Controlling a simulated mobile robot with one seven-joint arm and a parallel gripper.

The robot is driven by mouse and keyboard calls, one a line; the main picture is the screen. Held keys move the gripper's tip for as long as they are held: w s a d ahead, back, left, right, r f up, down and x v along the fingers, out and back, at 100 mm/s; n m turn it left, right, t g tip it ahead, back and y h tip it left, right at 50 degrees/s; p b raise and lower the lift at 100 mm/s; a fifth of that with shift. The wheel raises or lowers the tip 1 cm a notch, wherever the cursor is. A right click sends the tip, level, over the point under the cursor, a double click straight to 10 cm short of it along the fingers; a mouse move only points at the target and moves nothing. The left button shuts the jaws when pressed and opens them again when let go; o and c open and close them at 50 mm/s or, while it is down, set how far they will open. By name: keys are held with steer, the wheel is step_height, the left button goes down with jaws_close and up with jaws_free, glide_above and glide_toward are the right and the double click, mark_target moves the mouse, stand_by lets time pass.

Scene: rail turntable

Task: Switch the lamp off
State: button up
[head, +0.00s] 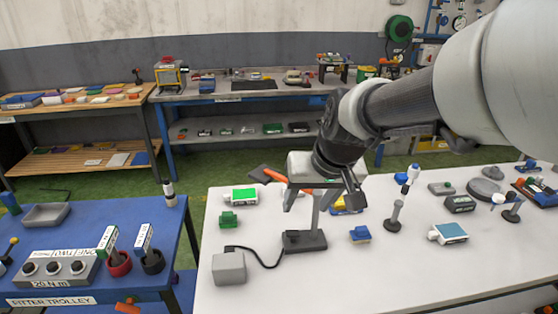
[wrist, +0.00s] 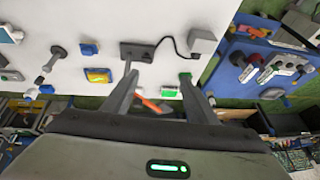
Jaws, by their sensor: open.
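A desk lamp with a dark base (head: 304,241) and a grey upright post stands on the white table. An orange arm with a dark end (head: 259,172) shows at its upper left, partly behind my gripper. A black cord runs from the base to a grey box (head: 229,267). My gripper (head: 322,200) is open and empty above the table, overlapping the lamp's upper part. In the wrist view the lamp base (wrist: 137,53) lies beyond the fingertips (wrist: 159,74), and an orange piece (wrist: 150,105) shows between the fingers. I cannot tell whether the lamp is lit or whether my fingers touch it.
A green block (head: 228,219), a blue block (head: 360,235), and a dark-based stand (head: 393,223) are near the lamp. A blue trolley (head: 90,270) with tools stands at left. Benches line the back wall. The table's front right is clear.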

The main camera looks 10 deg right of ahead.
steer(key=shift+s+r, duration=0.3)
steer(key=shift+s, duration=0.35)
steer(key=shift+s+r, duration=0.3)
steer(key=shift+s, duration=0.3)
steer(key=s+d+r+h, duration=0.1)
steer(key=s+r, duration=0.2)
steer(key=s, duration=0.9)
steer(key=shift+d+t, duration=0.35)
steer(key=shift+t, duration=0.05)
steer(key=shift+s, duration=0.1)
